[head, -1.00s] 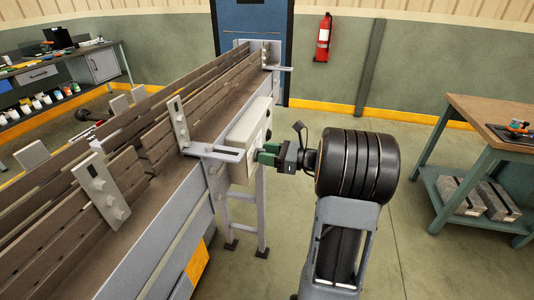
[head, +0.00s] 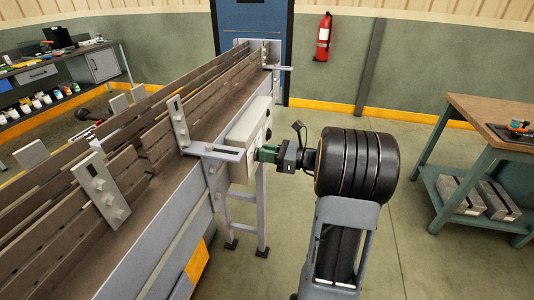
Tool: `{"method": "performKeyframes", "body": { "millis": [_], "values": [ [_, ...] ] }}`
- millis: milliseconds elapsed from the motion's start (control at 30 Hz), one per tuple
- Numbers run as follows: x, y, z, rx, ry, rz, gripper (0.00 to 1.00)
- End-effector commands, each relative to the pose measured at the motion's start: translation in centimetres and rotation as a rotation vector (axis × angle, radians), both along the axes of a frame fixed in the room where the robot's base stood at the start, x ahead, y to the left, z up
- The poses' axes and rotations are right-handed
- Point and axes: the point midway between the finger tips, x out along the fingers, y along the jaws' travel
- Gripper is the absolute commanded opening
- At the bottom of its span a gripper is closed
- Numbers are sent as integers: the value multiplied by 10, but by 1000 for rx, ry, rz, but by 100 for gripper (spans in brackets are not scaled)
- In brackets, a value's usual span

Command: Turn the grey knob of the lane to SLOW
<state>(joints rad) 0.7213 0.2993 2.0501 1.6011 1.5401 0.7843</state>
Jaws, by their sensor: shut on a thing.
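A pale grey control box (head: 248,128) is fixed to the near side of the conveyor lane (head: 215,112). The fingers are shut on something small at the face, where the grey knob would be. The knob itself is hidden by the fingers, and its setting and the SLOW mark cannot be read.
A grey bracket (head: 215,151) sticks out from the lane just left of my gripper. A workbench (head: 500,120) stands at the right, with open floor between. A fire extinguisher (head: 324,38) hangs on the back wall.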

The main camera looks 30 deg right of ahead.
Motion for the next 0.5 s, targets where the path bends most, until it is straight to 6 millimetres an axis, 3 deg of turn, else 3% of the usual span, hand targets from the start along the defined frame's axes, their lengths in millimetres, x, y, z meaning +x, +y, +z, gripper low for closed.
{"method": "performKeyframes", "body": {
  "millis": [500],
  "values": [
    [-3,3,-6,-224,-234,1,0]
  ]
}}
